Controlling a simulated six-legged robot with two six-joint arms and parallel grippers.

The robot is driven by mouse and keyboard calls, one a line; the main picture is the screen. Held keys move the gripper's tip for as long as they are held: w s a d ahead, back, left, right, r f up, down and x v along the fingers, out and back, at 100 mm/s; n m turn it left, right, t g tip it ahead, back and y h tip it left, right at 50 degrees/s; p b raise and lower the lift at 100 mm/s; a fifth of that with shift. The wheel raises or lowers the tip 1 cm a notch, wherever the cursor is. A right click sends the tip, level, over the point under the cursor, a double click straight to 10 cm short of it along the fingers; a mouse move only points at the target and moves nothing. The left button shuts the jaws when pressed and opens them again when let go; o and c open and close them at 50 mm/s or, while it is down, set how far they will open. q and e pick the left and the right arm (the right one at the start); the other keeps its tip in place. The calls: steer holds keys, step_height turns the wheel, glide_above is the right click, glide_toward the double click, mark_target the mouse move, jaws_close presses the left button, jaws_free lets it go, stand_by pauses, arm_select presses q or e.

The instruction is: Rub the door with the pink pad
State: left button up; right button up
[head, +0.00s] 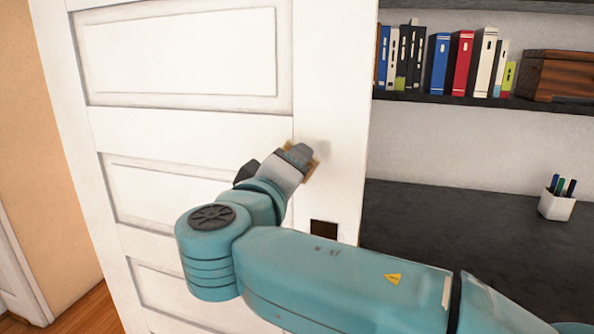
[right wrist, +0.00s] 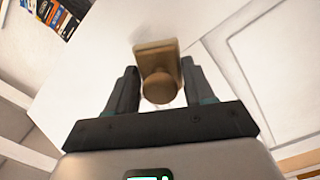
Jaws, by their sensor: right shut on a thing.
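The white panelled door (head: 335,60) fills the left and middle of the head view. My right gripper (head: 298,158) reaches to the door's right-hand upright strip. It is shut on a pad (head: 314,166) that looks tan rather than pink, mostly hidden behind the fingers. In the right wrist view, my right gripper (right wrist: 159,70) holds the pad's round brown knob between its fingers, and the flat pad (right wrist: 157,47) lies beyond, facing the white door surface (right wrist: 100,60). The pad looks at or very near the door; contact is not certain. A faint grey smudge shows beside the pad. My left gripper is not in view.
A dark square plate (head: 323,230) sits on the door below the gripper. To the right are a black desk (head: 450,225) with a white pen cup (head: 557,206), and a dark shelf (head: 450,102) with several binders and a wooden box (head: 558,75).

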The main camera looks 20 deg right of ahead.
steer(key=shift+s+a+f, duration=0.1)
steer(key=shift+s+a, duration=0.2)
steer(key=shift+s, duration=0.2)
steer(key=shift+w, duration=0.15)
steer(key=b+v, duration=0.1)
steer(key=v, duration=0.2)
stand_by(0.6)
